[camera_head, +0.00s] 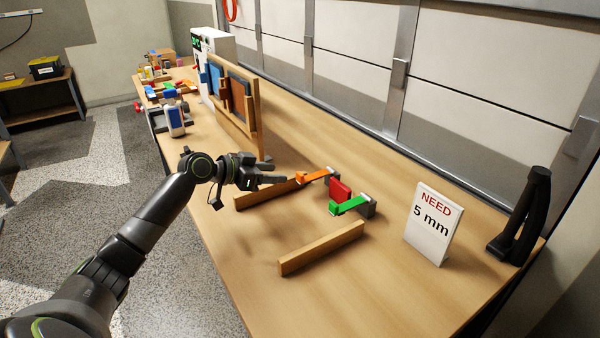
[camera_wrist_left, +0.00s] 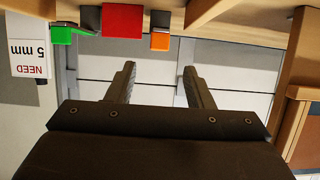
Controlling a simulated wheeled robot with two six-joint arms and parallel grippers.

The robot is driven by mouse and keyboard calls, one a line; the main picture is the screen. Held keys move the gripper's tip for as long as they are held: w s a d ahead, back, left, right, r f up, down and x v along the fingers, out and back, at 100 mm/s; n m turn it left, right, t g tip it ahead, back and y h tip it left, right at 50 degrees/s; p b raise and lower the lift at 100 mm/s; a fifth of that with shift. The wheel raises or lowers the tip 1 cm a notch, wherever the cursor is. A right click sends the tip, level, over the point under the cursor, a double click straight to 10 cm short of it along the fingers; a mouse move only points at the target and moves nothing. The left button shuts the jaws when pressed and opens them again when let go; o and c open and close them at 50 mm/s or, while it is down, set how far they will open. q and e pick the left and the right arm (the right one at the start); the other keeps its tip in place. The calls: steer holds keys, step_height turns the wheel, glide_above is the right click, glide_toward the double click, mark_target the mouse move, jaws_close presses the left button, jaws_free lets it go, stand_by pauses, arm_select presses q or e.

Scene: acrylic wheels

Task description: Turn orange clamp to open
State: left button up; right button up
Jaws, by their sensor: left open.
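The orange clamp (camera_head: 313,177) is a flat orange lever on a small grey block, at the far end of a wooden rail in the head view. In the left wrist view it shows as an orange piece (camera_wrist_left: 160,41) at the top, in line with the space between my fingers. My left gripper (camera_head: 285,172) is open and empty, a little left of the orange lever and apart from it. Its two fingers also show in the left wrist view (camera_wrist_left: 159,66). A red block (camera_head: 341,190) and a green clamp (camera_head: 349,205) sit just beside the orange one. My right gripper is out of view.
Two wooden rails lie on the table, the nearer one (camera_head: 322,248) apart from the clamps. A white sign (camera_head: 433,224) reads "NEED 5 mm". A black upright object (camera_head: 524,222) stands at the right. A wooden frame panel (camera_head: 235,98) rises behind my gripper.

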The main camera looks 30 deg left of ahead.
mark_target(298, 174)
arm_select(q)
steer(key=p+x, duration=0.1)
steer(key=x, duration=0.8)
steer(key=shift+w+d+f, duration=0.15)
steer(key=shift+w+d, duration=0.05)
jaws_close()
